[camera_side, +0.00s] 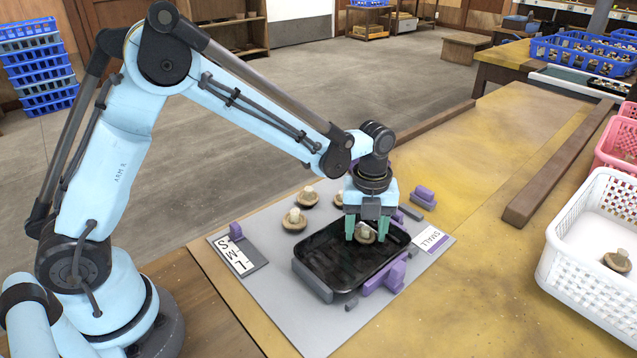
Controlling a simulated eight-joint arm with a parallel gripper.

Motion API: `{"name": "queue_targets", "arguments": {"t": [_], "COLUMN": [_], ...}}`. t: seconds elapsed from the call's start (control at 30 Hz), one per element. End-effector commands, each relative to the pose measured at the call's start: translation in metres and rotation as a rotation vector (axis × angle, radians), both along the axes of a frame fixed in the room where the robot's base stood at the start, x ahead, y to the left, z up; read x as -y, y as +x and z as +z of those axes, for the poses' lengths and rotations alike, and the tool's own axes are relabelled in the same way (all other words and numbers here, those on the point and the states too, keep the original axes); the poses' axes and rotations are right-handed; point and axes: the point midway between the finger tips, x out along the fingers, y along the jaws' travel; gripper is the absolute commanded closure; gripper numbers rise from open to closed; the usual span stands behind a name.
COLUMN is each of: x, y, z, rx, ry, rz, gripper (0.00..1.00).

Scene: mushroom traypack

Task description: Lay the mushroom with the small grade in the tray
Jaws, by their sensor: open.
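My gripper (367,236) points down over the far right part of the black tray (325,268). Its green fingers stand open on both sides of a mushroom (366,233) with a pale stem and brown cap. This mushroom appears to rest in the tray; contact with its floor is hard to make out. Several other mushrooms lie on the grey mat behind and left of the tray, one at the left (294,221), one farther back (308,195). A card reading SMALL (429,238) lies right of the tray.
Purple and grey blocks (383,279) edge the tray. A lettered card (235,256) lies at the mat's left. A white basket (571,247) holding a mushroom (616,262) stands at the right, near a wooden bar (560,165). The tabletop between mat and basket is clear.

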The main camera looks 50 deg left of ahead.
Motion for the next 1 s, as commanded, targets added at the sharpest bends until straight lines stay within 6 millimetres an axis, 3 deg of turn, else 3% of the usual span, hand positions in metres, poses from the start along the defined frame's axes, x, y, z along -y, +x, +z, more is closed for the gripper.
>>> {"name": "queue_targets", "arguments": {"t": [0.17,0.6,0.87,1.0], "x": [0.000,0.000,0.000,-0.007], "y": [0.000,-0.001,-0.001,-0.008], "z": [0.020,0.099,0.120,0.128], "rx": [0.000,0.000,0.001,0.031], "ry": [0.000,0.000,0.000,-0.007], "rz": [0.000,0.000,0.006,0.122], "gripper": [0.45,0.45,0.45,0.45]}}
